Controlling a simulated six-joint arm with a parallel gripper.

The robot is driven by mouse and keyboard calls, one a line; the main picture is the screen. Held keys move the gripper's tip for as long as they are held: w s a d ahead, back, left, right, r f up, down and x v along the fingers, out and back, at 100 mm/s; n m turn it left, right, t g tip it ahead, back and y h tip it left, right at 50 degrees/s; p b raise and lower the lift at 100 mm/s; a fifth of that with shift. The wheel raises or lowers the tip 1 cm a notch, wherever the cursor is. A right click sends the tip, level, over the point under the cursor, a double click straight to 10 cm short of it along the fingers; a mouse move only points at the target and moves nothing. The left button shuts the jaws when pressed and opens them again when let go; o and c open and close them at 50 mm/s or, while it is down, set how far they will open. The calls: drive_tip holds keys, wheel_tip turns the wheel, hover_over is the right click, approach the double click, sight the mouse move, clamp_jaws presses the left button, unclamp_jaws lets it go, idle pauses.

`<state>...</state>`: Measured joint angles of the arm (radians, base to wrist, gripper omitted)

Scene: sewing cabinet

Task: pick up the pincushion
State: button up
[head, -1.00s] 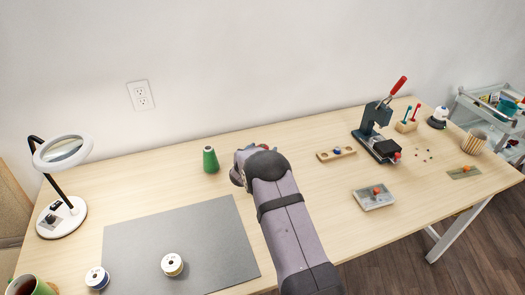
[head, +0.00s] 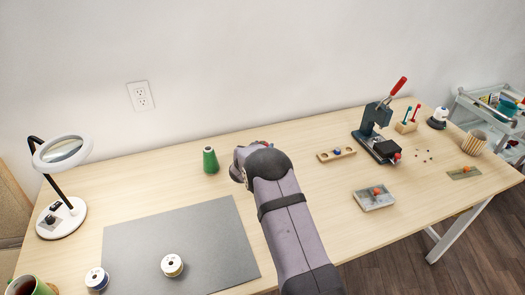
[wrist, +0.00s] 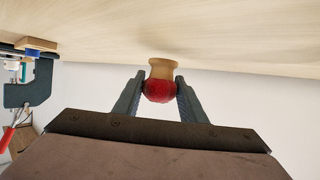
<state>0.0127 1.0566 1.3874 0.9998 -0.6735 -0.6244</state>
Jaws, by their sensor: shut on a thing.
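The pincushion (wrist: 160,88) shows in the wrist view as a red rounded cushion on a tan wooden base. My gripper (wrist: 160,92) is shut on its red part, with one dark finger on each side. The wooden base points toward the pale table top in that view. Whether the base touches the table I cannot tell. In the head view my arm reaches over the middle of the table, and its wrist (head: 262,162) hides the fingers and the pincushion.
A green thread cone (head: 210,160) stands close to the left of my wrist. A grey mat (head: 200,225) with thread spools lies front left. A wooden holder (head: 336,155) and a press (head: 374,130) stand to the right. A white ring lamp (head: 62,152) is far left.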

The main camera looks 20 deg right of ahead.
sight(262, 142)
wheel_tip(262, 142, up, 8)
drive_tip(key=shift+r, duration=0.2)
